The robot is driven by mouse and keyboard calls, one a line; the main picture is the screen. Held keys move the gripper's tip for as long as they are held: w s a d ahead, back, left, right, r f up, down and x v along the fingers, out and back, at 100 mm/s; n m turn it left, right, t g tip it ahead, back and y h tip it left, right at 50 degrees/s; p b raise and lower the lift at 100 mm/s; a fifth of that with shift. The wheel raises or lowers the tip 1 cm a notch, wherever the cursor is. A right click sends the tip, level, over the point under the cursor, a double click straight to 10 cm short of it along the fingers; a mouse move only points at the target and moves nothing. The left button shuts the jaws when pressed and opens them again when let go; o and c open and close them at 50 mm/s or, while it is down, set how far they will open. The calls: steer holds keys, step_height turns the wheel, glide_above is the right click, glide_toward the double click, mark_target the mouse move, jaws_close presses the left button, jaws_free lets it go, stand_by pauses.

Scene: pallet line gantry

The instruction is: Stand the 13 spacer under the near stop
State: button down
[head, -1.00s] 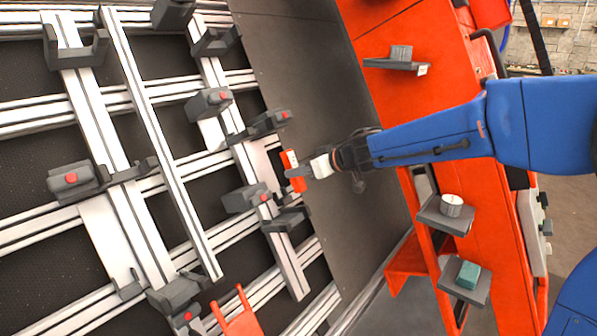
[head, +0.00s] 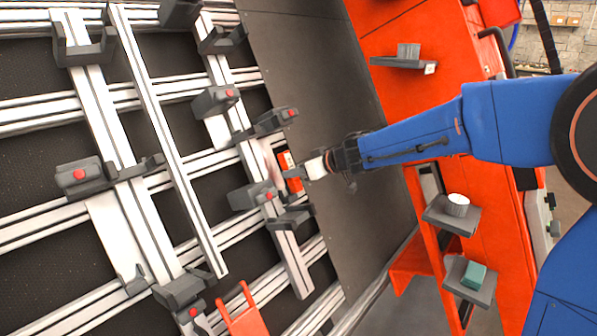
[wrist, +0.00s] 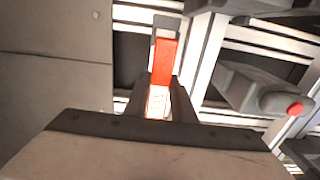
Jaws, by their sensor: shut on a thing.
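My gripper (head: 305,170) is shut on an orange-red spacer with a white label (head: 289,170). The wrist view shows the spacer (wrist: 162,65) upright in the picture between the two fingers (wrist: 157,105), its label low between them. I cannot tell which is the near stop, nor whether the spacer touches the rail. A stop with a red button (wrist: 262,92) also shows at right in the wrist view.
Pale rails (head: 180,180) cross a dark bed, with several more grey stops and brackets. An orange-handled piece (head: 243,318) is at the bottom. A bare grey panel (head: 330,90) lies right of the rails. Small shelves on the orange frame hold a white cylinder (head: 457,205) and a teal block (head: 473,275).

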steer(key=shift+x, duration=2.6)
steer(key=shift+w+a+f, duration=0.1)
steer(key=shift+a+f, duration=0.05)
steer(key=shift+a, duration=0.05)
steer(key=shift+d+f, duration=0.15)
steer(key=shift+f, duration=0.25)
steer(key=c, duration=1.4)
jaws_free()
steer(key=shift+d, duration=0.1)
steer(key=v, duration=1.7)
steer(key=shift+s, duration=0.25)
